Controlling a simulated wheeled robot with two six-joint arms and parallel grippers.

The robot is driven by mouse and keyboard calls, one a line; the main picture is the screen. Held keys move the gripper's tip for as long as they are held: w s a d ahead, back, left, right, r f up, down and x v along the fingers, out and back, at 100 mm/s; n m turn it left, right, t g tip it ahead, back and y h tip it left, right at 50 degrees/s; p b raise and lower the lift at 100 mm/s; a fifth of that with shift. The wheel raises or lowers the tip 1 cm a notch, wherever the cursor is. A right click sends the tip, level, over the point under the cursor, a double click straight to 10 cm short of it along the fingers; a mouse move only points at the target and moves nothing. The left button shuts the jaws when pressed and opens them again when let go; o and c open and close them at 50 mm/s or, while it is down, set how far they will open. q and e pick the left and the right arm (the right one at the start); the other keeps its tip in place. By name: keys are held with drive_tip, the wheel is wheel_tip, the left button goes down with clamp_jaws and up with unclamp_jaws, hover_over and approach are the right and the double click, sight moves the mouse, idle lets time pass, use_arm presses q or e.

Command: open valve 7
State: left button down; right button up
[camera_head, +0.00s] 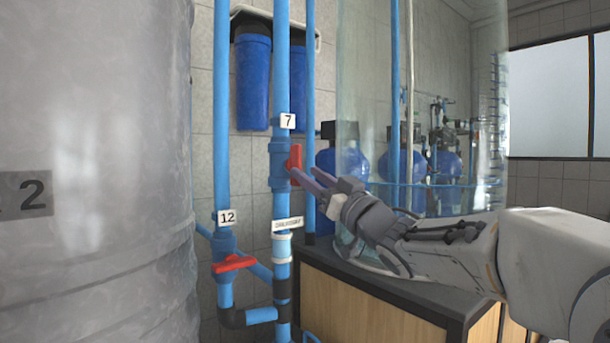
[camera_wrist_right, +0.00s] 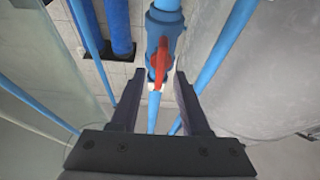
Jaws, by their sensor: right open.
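Valve 7 (camera_head: 279,164) is a blue valve on a vertical blue pipe, below a white tag marked 7 (camera_head: 287,121). Its red handle (camera_head: 295,162) stands upright, roughly in line with the pipe. My right gripper (camera_head: 303,174) comes in from the right with its fingertips at the lower part of the handle. In the right wrist view, the red handle (camera_wrist_right: 159,62) shows between and just beyond the two open fingers (camera_wrist_right: 158,76). Whether a finger touches the handle I cannot tell. My left gripper is not in view.
Valve 12, with a red handle (camera_head: 234,263) lying crosswise, is at the lower left. A large grey tank (camera_head: 95,170) fills the left side. A clear cylinder (camera_head: 365,60) stands behind my right arm, by a dark-topped wooden cabinet (camera_head: 350,312). Blue filter housings (camera_head: 253,80) hang behind the pipes.

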drive_tip(key=b+v, duration=0.1)
drive_tip(key=v, duration=0.6)
drive_tip(key=shift+s+d+f, duration=0.15)
drive_tip(key=shift+s+d, duration=0.1)
drive_tip(key=shift+s, duration=0.05)
drive_tip(key=s+a+f+m+g+h, duration=0.1)
drive_tip(key=s+f+g+h, duration=0.2)
drive_tip(key=f, duration=0.7)
drive_tip(key=s+a+f+m+g+h, duration=0.1)
drive_tip(key=s+a+f+g+h, duration=0.15)
drive_tip(key=f, duration=0.65)
drive_tip(key=s+a+f+m+g+h, duration=0.1)
drive_tip(key=s+f+g+h, duration=0.2)
drive_tip(key=f, duration=0.7)
drive_tip(key=s+d+f+n+g+h, duration=0.15)
drive_tip(key=s+f+g, duration=0.4)
drive_tip(key=s, duration=0.65)
drive_tip(key=s+d+f+n+g+h, duration=0.15)
drive_tip(key=s+f+g, duration=0.25)
drive_tip(key=s+f, duration=0.5)
wheel_tip(320, 180, up, 15)
drive_tip(key=s+p, duration=0.1)
drive_tip(key=p, duration=1.1)
drive_tip(key=shift+a+h+p, duration=0.35)
